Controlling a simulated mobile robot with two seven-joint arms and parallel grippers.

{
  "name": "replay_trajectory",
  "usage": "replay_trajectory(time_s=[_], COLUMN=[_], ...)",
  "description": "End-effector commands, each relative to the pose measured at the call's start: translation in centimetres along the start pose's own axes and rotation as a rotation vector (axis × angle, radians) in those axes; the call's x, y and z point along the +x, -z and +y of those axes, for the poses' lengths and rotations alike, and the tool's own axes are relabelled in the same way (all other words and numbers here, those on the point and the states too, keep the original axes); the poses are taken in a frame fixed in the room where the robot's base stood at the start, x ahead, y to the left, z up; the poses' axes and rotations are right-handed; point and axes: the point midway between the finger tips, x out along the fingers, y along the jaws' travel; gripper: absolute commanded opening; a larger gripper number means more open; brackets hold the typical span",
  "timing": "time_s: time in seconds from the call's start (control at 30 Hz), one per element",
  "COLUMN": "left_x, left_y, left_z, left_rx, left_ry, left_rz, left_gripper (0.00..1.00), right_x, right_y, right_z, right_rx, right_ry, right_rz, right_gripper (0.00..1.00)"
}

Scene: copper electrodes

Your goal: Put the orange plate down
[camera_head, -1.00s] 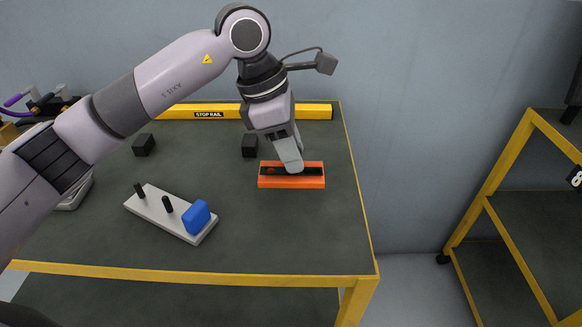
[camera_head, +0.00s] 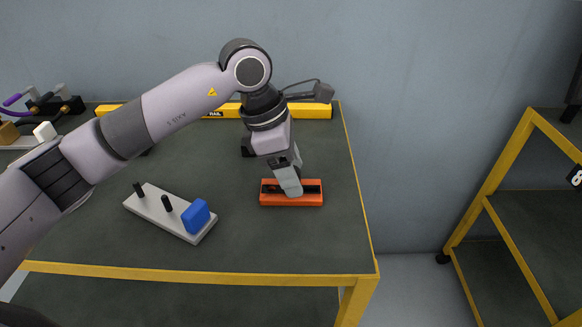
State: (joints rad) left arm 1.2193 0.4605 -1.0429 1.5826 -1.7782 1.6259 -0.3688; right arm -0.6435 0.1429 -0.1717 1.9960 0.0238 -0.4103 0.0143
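The orange plate (camera_head: 291,201) is a flat bar with a dark slot along its top, at the right part of the dark table top (camera_head: 255,245). My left gripper (camera_head: 290,191) points down onto the plate's middle, its fingers closed at the slot. The plate looks level and at or very near the table surface; I cannot tell if it touches. The fingertips are partly hidden in the slot. My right gripper is not in view.
A white board (camera_head: 155,211) with black pegs and a blue block (camera_head: 196,215) lies to the left. A yellow stop rail (camera_head: 310,112) runs along the back. A black block (camera_head: 246,147) is partly hidden by my gripper. A yellow-framed shelf (camera_head: 490,185) stands at right.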

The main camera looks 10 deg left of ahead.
Motion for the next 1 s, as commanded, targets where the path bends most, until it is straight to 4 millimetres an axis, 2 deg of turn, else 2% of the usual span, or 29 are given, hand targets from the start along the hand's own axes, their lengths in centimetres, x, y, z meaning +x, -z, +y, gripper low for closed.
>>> replay_trajectory(time_s=[0.17,0.27,0.7,0.83,1.0], left_x=[-0.3,-1.1,-10.1,-11.6,-12.3], left_y=[-0.1,-0.1,-0.1,-0.1,-0.1], left_z=[0.0,0.1,0.1,0.1,0.0], left_rx=[0.000,0.000,-0.001,-0.001,0.000], left_ry=[0.000,-0.003,-0.004,-0.002,0.000], left_rz=[0.000,-0.002,-0.001,0.000,0.000], left_gripper=[0.59,0.59,0.59,0.59,0.59], right_x=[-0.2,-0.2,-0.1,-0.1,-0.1], right_y=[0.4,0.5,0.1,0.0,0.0], right_z=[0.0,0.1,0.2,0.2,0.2], right_rx=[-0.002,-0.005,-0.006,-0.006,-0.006], right_ry=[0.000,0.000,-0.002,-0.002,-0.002], right_rz=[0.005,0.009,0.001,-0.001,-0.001], right_gripper=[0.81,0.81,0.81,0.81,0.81])
